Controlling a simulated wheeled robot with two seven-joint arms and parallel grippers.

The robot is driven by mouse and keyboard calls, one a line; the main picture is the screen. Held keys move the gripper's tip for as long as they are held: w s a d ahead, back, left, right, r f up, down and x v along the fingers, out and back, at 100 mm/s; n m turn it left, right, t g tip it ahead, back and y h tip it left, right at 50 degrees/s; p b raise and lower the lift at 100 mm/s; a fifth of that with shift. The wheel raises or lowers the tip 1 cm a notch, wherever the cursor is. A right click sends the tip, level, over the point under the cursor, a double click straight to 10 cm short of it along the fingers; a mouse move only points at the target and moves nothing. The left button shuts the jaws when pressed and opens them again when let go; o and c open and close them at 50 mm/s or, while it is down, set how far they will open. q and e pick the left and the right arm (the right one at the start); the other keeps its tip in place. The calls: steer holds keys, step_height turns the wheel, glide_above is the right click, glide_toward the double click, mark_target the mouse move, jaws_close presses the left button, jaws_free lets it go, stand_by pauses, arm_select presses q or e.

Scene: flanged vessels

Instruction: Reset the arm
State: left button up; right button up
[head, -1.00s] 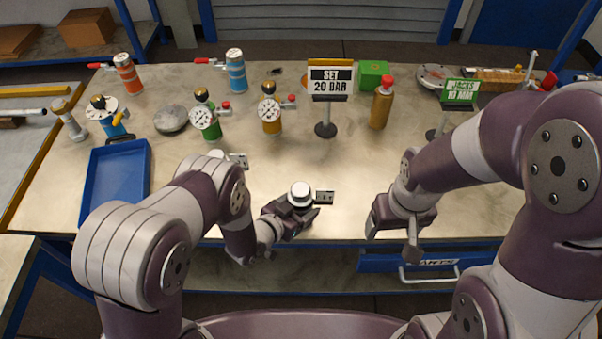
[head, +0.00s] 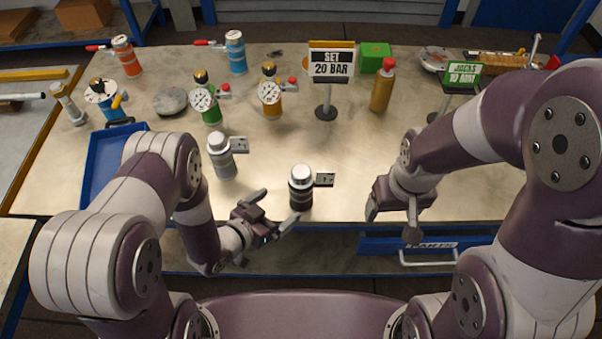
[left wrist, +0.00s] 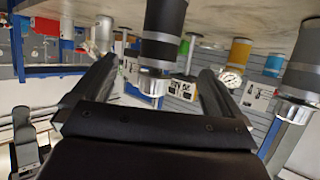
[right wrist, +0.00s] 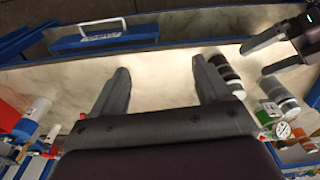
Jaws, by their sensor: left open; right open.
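My left gripper (head: 262,213) is open and empty at the table's front edge, left of a dark vessel with a silver cap (head: 301,188). In the left wrist view the dark vessel (left wrist: 163,40) shows upside down beyond the two spread fingers, apart from them. My right gripper (head: 392,217) is open and empty over the front edge, right of the dark vessel. In the right wrist view its fingers are apart with bare tabletop between them, and the dark vessel (right wrist: 222,72) lies beyond the right finger.
A grey vessel (head: 222,158) stands left of the dark one, near a blue tray (head: 102,165). The tabletop (head: 440,195) right of centre is clear.

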arm_select(q)
steer(key=s+a+f+n+g+y, duration=0.3)
steer(key=s+a+f+g+y, duration=0.25)
steer(key=a, duration=0.35)
step_height(320, 180, up, 21)
steer(key=s+a+n+g+y, duration=0.2)
steer(key=n+g+y, duration=0.1)
steer(key=n, duration=0.1)
steer(key=shift+s+a+g, duration=0.2)
steer(key=shift+a+g, duration=0.15)
steer(key=shift+a, duration=0.05)
arm_select(e)
steer(key=shift+w+d+r+m, duration=0.15)
steer(key=shift+d+r+m, duration=0.3)
steer(key=shift+d, duration=0.25)
